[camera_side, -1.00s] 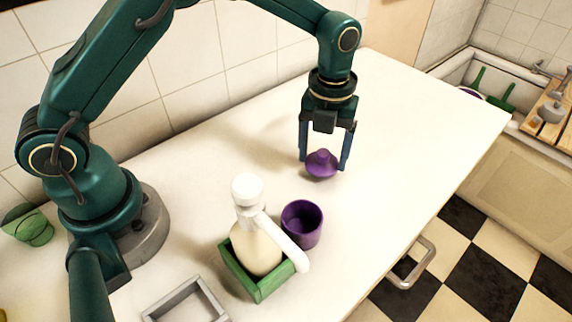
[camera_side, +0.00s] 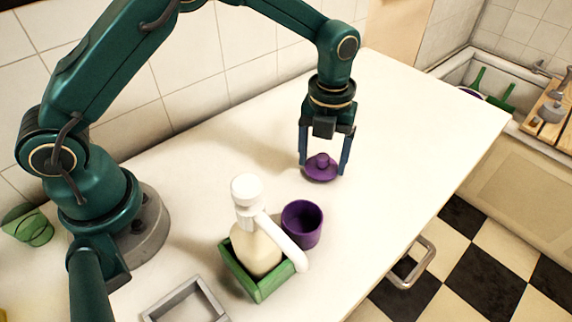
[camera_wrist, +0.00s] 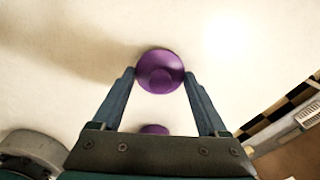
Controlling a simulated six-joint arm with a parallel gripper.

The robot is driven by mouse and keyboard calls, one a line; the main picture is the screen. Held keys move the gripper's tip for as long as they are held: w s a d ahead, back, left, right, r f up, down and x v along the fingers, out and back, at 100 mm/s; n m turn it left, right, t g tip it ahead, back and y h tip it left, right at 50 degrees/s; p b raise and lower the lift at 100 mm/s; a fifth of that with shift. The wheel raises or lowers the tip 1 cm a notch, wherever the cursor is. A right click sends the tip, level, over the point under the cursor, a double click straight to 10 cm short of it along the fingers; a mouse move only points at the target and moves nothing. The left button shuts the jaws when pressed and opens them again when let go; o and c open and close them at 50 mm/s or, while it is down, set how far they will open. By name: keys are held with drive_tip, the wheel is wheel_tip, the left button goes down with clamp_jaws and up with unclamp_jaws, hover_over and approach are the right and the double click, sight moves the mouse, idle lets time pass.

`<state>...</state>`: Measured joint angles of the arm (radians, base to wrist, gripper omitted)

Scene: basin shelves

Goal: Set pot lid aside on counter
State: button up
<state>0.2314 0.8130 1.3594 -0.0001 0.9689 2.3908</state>
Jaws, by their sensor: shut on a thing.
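The purple pot lid (camera_side: 321,173), a shallow disc with a round knob on top, is between the fingers of my gripper (camera_side: 323,165), at or just above the white counter. My gripper is shut on it, with one blue finger on each side. In the wrist view the lid (camera_wrist: 160,58) shows from above between the fingertips (camera_wrist: 160,74). The purple pot (camera_side: 302,224) stands open and upright on the counter, nearer the camera than the lid. A second purple patch shows in the wrist view behind the gripper's body, mostly hidden; I cannot tell for certain what it is.
A green box (camera_side: 272,284) holding a cream bottle with a white pump (camera_side: 256,240) stands beside the pot. A grey tray (camera_side: 187,301) lies at the front left. The counter (camera_side: 425,120) is clear right of the lid, up to its edge above the checkered floor.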

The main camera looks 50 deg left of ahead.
drive_tip(key=shift+f, duration=0.1)
drive_tip(key=o, duration=1.2)
